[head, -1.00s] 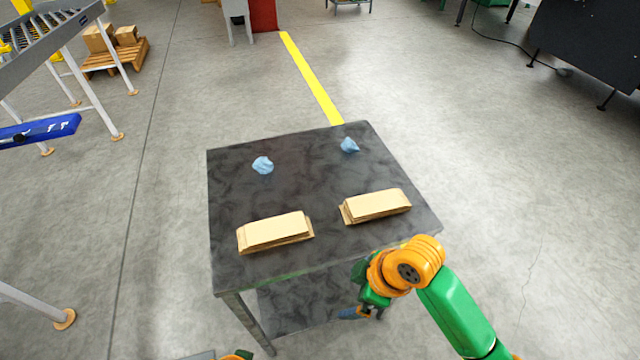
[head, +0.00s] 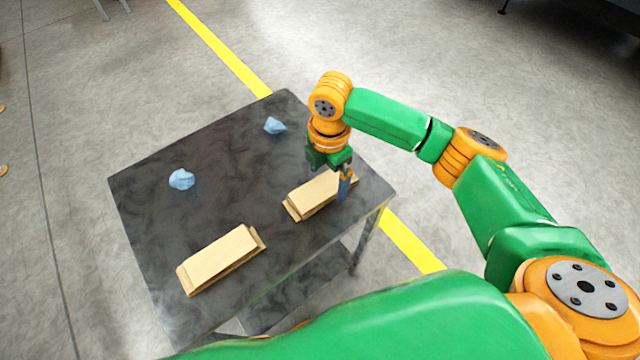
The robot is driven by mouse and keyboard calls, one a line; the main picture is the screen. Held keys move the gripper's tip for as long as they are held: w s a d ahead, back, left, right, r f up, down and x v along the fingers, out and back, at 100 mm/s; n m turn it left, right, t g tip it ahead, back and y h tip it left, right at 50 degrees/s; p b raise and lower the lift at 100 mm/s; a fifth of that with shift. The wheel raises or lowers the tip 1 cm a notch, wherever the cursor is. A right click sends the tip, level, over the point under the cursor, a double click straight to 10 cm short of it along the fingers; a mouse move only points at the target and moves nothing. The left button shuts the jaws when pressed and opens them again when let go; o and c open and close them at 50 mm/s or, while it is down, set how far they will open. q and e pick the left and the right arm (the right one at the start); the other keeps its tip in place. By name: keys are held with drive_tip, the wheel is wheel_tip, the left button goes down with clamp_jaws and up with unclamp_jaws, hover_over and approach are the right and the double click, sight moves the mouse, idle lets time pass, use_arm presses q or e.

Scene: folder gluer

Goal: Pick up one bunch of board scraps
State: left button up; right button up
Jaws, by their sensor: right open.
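Two bunches of tan board scraps lie on a dark table (head: 215,215). The left bunch (head: 222,260) lies near the table's front left edge. The right bunch (head: 312,196) lies farther right, toward the right edge. My right gripper (head: 344,187) points down over the right end of the right bunch. It is open, and its fingers hide part of that end. I cannot tell whether the fingers touch the scraps. My left gripper is not in view.
Two crumpled blue pieces, one at the left (head: 182,179) and one at the back (head: 275,125), lie on the table's far half. A lower shelf (head: 300,290) shows beneath the tabletop. A yellow floor line (head: 222,50) runs behind the table.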

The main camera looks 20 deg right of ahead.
drive_tip(key=shift+w+f, duration=0.2)
drive_tip(key=shift+f, duration=1.05)
drive_tip(key=shift+w+f, duration=0.15)
drive_tip(key=shift+w, duration=0.1)
drive_tip(key=shift+s, duration=0.2)
drive_tip(key=c, duration=1)
drive_tip(key=shift+w, duration=0.1)
drive_tip(key=shift+c, duration=1.3)
drive_tip(key=shift+r, duration=0.2)
